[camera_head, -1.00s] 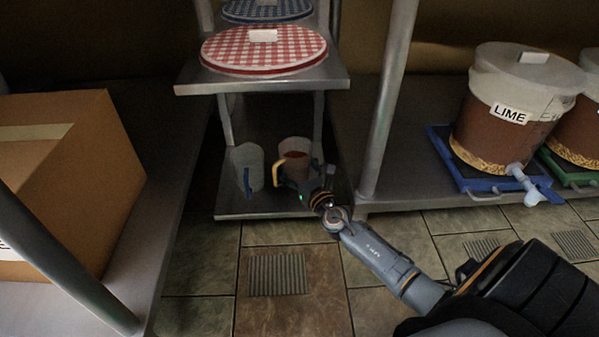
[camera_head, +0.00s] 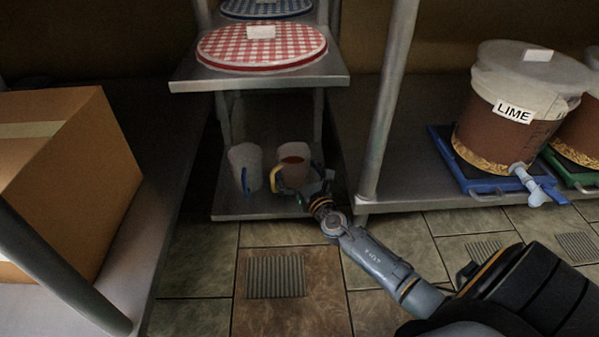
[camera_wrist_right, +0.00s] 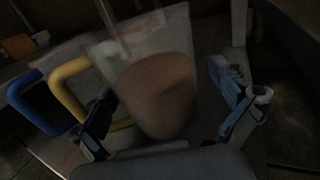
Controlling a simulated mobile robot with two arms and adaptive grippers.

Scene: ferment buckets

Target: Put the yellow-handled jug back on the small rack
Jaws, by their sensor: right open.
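The yellow-handled jug (camera_head: 294,164), clear with reddish-brown liquid inside, stands on the lower shelf of the small rack (camera_head: 262,208). Its yellow handle faces left, close to a clear blue-handled jug (camera_head: 243,163) beside it. My right gripper (camera_head: 302,187) is low at the yellow-handled jug's front right. In the right wrist view, the open fingers (camera_wrist_right: 168,116) are on either side of the yellow-handled jug (camera_wrist_right: 155,88), with the left finger near the yellow handle. The jug's base is partly hidden by the gripper. My left gripper is not in view.
A red-checked lid (camera_head: 262,45) lies on the rack's upper shelf, above the jugs. A metal post (camera_head: 385,105) stands right of the rack. A cardboard box (camera_head: 75,170) is on the left bench. A LIME bucket (camera_head: 510,115) stands on the right shelf.

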